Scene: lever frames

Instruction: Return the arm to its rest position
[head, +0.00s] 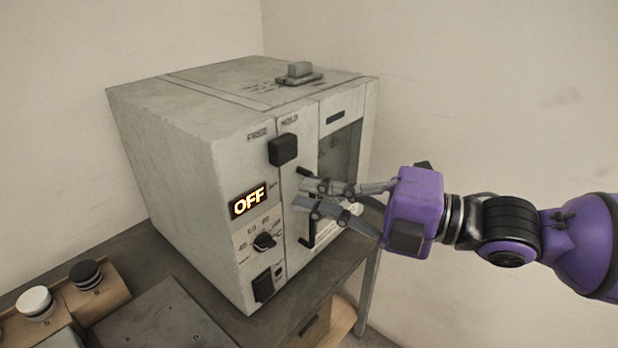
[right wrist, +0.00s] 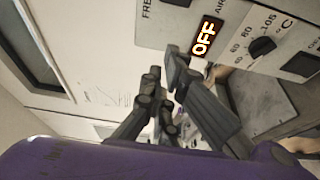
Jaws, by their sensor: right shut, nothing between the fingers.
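My right arm comes in from the right in the head view, with a purple wrist and grey fingers. My right gripper (head: 298,194) is shut and empty, in front of the door side of a grey box-shaped oven (head: 170,130). The fingers overlap the dark door handle (head: 307,235) in the picture; I cannot tell whether they touch it. The right wrist view also shows the gripper (right wrist: 173,65), its fingertips near the panel. The lit display (head: 248,201) reads OFF; it also shows in the right wrist view (right wrist: 206,36). My left gripper is not in view.
A black knob (head: 283,149) sits high on the oven's front and a dial (head: 264,241) lower down. The oven stands on a dark table (head: 130,245). A white-topped button (head: 34,303) and a black-topped button (head: 86,274) are at lower left. Bare wall (head: 480,90) lies behind.

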